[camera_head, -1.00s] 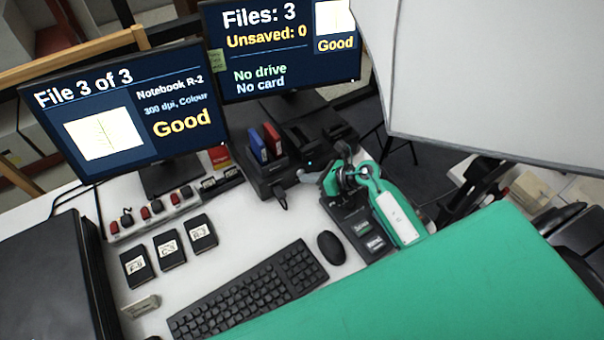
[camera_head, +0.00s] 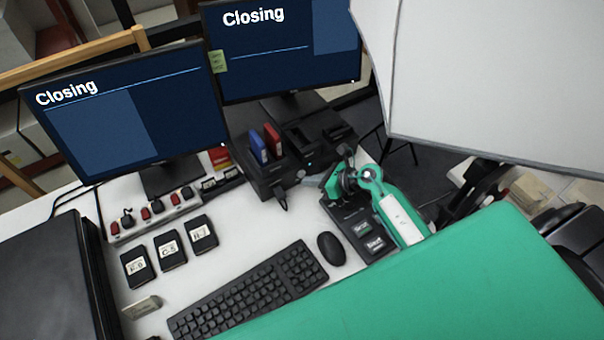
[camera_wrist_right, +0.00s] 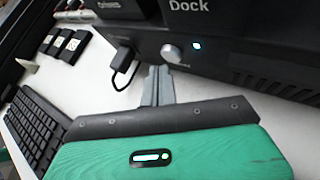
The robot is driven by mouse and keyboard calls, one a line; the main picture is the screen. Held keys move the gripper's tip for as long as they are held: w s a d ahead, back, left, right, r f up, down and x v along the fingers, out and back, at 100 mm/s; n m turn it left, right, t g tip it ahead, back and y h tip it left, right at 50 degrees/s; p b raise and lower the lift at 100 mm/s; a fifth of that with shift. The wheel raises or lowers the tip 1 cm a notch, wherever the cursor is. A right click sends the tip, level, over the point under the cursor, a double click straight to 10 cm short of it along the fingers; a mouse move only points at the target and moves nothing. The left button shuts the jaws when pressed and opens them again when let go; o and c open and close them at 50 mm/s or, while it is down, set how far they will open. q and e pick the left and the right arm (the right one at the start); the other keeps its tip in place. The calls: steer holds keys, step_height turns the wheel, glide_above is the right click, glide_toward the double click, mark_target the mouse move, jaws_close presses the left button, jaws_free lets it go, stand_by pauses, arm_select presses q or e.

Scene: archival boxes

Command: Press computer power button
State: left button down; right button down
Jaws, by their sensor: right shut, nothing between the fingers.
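The black computer unit (camera_head: 268,183) stands under the right monitor. In the right wrist view its front (camera_wrist_right: 225,62) carries a round silver button (camera_wrist_right: 172,53) beside a lit bluish-white light (camera_wrist_right: 197,44). My right gripper (camera_head: 313,181) is in front of the unit in the head view. Its grey fingers (camera_wrist_right: 158,74) are shut and empty, with the tips just short of the button in the wrist view, apart from it as far as I can tell. Both the left monitor (camera_head: 125,115) and the right monitor (camera_head: 275,60) read "Closing". My left gripper is not in view.
Blue and red drives (camera_head: 258,146) stand in the dock on top. A cable plug (camera_wrist_right: 122,60) sticks out left of the button. A keyboard (camera_head: 248,290), mouse (camera_head: 331,248) and several labelled black cases (camera_head: 169,250) lie on the white desk.

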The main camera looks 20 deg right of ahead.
steer(key=shift+s, duration=0.25)
steer(key=shift+s+d+p, duration=0.2)
steer(key=shift+s+p, duration=0.05)
steer(key=shift+s, duration=1)
steer(key=shift+s+d+p, duration=0.2)
steer(key=shift+s+p, duration=0.05)
steer(key=shift+s, duration=0.95)
